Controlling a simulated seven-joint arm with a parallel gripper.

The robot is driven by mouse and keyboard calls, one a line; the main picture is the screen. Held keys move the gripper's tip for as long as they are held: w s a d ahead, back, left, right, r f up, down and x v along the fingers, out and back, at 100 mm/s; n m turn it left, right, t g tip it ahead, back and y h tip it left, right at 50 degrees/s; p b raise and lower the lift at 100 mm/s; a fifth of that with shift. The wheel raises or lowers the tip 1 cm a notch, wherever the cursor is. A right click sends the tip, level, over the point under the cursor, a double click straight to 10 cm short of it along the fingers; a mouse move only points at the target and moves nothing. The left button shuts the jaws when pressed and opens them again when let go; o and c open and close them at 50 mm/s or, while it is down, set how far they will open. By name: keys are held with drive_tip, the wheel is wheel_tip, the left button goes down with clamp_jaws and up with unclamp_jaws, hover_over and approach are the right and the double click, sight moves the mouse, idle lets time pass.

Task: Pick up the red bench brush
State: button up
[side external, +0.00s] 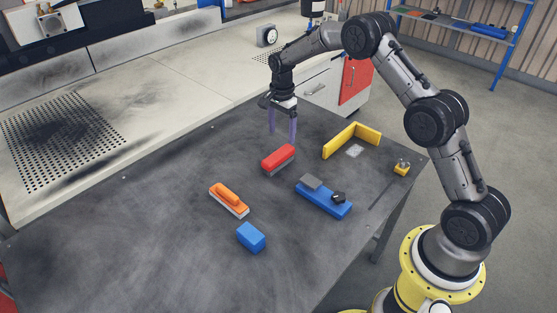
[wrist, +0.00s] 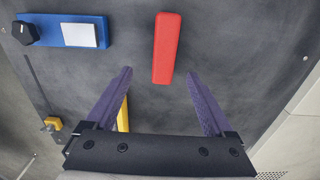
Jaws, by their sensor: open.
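The red bench brush (side external: 278,157) lies on the dark table, a red block with a pale strip along its lower edge in the side view. In the wrist view the red brush (wrist: 166,48) lies lengthwise, ahead of the gap between the fingers and roughly centred on it. My gripper (side external: 282,134) hangs pointing down above the table, behind the brush in the side view. Its two purple fingers (wrist: 160,85) are spread wide with nothing between them. The brush is apart from the fingers, and no part of it is hidden in the wrist view.
An orange brush (side external: 229,199) and a blue block (side external: 251,237) lie nearer the camera. A blue fixture (side external: 325,199) with a black knob sits right of the red brush. A yellow angle piece (side external: 351,137) and a small yellow part (side external: 402,168) lie farther right. The table's left side is clear.

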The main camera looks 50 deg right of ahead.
sight(278, 154)
wheel_tip(278, 154, down, 5)
drive_tip(key=shift+a+f, duration=0.1)
drive_tip(key=shift+w+a+f, duration=0.1)
drive_tip(key=shift+w+f, duration=0.1)
drive_tip(key=shift+f, duration=1.05)
drive_tip(key=shift+w+a+f, duration=0.1)
drive_tip(key=shift+w+f, duration=0.1)
drive_tip(key=shift+f, duration=1)
clamp_jaws()
